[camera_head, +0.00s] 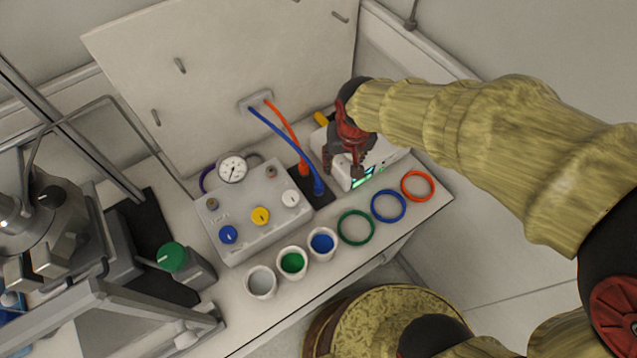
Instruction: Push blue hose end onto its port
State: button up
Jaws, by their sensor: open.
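The blue hose (285,138) runs from a fitting (256,101) on the upright white panel down to its blue end (319,187). That end stands upright on a black pad at the right of the grey control box (260,209). The orange-red hose end (304,169) stands just behind it. Two small ports (271,171) and a gauge (232,168) show on top of the box; I cannot tell which port belongs to blue. My gripper (342,174) is open, pointing down just right of the blue end, apart from it and empty.
Green (356,212), blue (388,191) and orange rings (433,187) lie along the bench front. Several cups (292,262) stand left of them. The upright panel limits room at the back.

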send_over(318, 185)
jog(key=shift+n+g, duration=0.4)
jog(key=f+p, duration=0.1)
jog(key=f, duration=0.6)
jog(key=shift+s, duration=0.2)
jog(key=shift+d, duration=0.1)
jog(key=shift+w+f+b, duration=0.15)
jog(key=shift+f+b, duration=0.3)
jog(key=shift+f, duration=0.8)
jog(key=shift+w+f+b, duration=0.15)
jog(key=shift+f+b, duration=0.35)
jog(key=shift+f, duration=0.85)
jog(key=shift+w+f+b, duration=0.1)
jog(key=shift+f+b, duration=0.4)
jog(key=shift+f, duration=0.8)
jog(key=shift+c, duration=0.7)
grip_shut()
